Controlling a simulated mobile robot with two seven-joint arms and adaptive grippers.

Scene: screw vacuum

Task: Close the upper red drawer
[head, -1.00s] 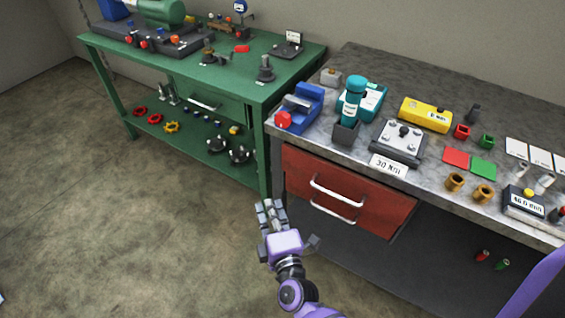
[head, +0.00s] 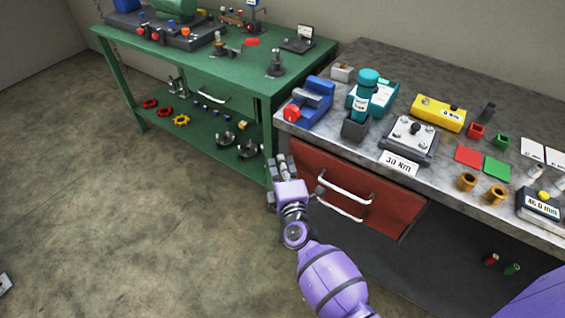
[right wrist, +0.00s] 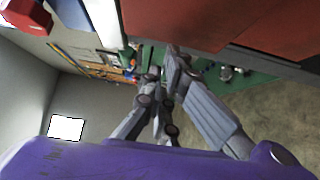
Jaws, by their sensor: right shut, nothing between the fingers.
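The upper red drawer (head: 312,160) is under the left end of the grey workbench, with a pale bar handle (head: 345,188). A second handle (head: 336,209) shows just below it. I cannot tell how far the upper drawer stands out. My right gripper (head: 281,164) is shut and empty, beside the left edge of the red drawer front, fingers pointing towards the green table. In the right wrist view its fingers (right wrist: 166,75) are together, just below a red drawer front (right wrist: 185,20); contact is unclear. My left gripper is out of view.
The grey workbench (head: 385,62) holds a blue vise (head: 312,102), a teal bottle-shaped tool and several small parts. The green table (head: 205,72) stands behind and left of the gripper, its leg close by. Open floor (head: 150,220) lies to the left.

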